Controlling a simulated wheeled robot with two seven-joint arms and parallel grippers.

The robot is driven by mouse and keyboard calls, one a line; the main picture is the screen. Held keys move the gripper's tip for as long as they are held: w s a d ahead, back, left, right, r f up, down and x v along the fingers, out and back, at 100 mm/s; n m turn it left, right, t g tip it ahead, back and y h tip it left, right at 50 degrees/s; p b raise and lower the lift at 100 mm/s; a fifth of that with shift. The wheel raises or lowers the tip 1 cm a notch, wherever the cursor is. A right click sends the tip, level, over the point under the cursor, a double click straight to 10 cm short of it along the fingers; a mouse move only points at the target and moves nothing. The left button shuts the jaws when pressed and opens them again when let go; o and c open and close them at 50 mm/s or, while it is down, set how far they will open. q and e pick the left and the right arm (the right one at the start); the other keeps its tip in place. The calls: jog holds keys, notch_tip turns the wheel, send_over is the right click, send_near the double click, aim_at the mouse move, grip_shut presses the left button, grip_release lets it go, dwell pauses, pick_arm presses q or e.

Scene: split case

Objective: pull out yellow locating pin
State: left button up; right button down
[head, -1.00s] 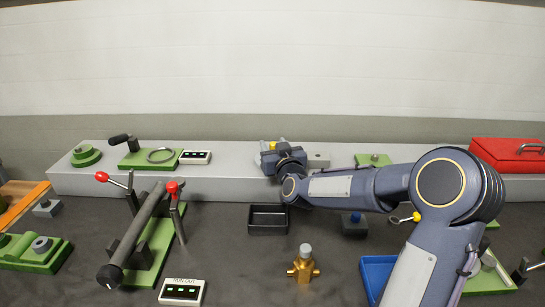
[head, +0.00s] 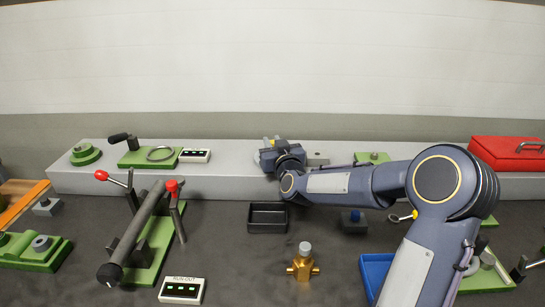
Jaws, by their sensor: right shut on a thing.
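My right gripper (head: 269,147) is over the grey ledge at the back, left of a small grey block. Its wrist and forearm cover most of what lies beneath it, so the split case cannot be made out clearly. The gripper is shut on a small yellow piece, the yellow locating pin, of which only a little shows between the fingers. Whether the pin is still seated in a hole is hidden. My left gripper is not in view.
A black tray (head: 268,217) lies in front of the ledge. A brass fitting (head: 302,263) stands nearer. A green clamp fixture holding a dark shaft (head: 137,232) is at left. A blue tray (head: 376,272) and red box (head: 505,150) are at right.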

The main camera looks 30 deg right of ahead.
jog(key=shift+r, duration=0.3)
dwell(0.8)
dwell(0.4)
jog(key=shift+r+p, duration=1.5)
jog(key=shift+r, duration=1.1)
